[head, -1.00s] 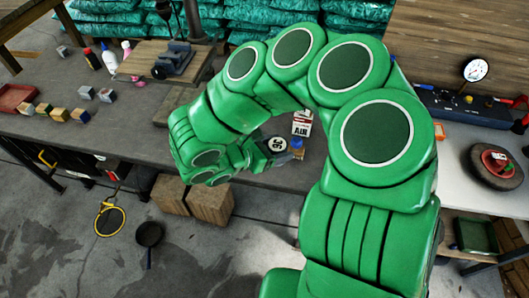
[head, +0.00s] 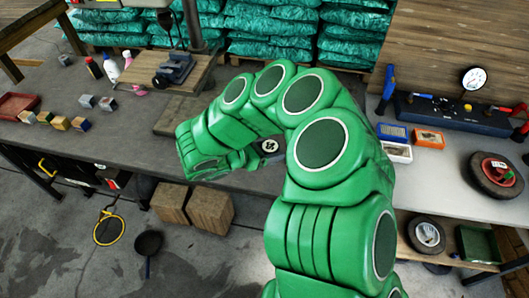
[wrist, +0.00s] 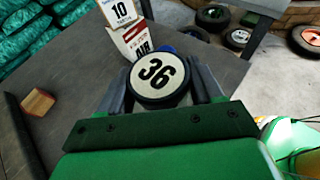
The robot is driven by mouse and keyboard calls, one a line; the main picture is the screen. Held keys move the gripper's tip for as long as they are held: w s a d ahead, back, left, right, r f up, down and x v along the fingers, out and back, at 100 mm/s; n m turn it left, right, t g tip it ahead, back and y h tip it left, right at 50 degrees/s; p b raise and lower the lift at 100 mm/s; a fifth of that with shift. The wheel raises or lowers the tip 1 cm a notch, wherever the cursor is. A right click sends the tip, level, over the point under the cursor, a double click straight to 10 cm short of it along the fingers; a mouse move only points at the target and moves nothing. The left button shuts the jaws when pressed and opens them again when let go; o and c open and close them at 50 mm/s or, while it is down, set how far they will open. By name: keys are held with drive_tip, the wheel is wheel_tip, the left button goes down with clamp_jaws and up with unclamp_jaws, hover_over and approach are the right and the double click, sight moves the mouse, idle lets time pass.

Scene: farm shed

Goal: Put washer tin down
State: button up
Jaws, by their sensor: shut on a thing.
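The washer tin, a round tin with a white lid marked 36 and a dark rim, is in the middle of the wrist view (wrist: 157,76). My gripper (wrist: 160,84) is shut on it, with one grey finger on each side. In the head view a small part of the tin (head: 269,146) shows at the end of my green arm, over the grey bench (head: 90,135). My arm hides most of my gripper there. I cannot tell whether the tin touches the bench.
In the wrist view a white box marked 10 (wrist: 118,12) and a box marked AIR (wrist: 136,40) stand just beyond the tin. A wooden block (wrist: 37,102) lies at left. In the head view a vise (head: 173,70) stands behind my arm. Free bench lies left.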

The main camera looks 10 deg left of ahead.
drive_tip(key=shift+w+a+f, duration=0.45)
drive_tip(key=shift+w+f, duration=0.45)
drive_tip(key=shift+f, duration=0.15)
drive_tip(key=shift+w+a+f, duration=0.45)
drive_tip(key=shift+w+f, duration=0.45)
drive_tip(key=shift+f, duration=0.15)
drive_tip(key=shift+w+a+f, duration=0.45)
drive_tip(key=shift+w+f, duration=0.45)
drive_tip(key=shift+f, duration=0.15)
drive_tip(key=shift+w+a+f, duration=0.1)
drive_tip(key=shift+w+f, duration=0.1)
drive_tip(key=shift+f, duration=1.5)
drive_tip(key=shift+f, duration=0.1)
drive_tip(key=o, duration=1.1)
drive_tip(key=shift+o, duration=0.2)
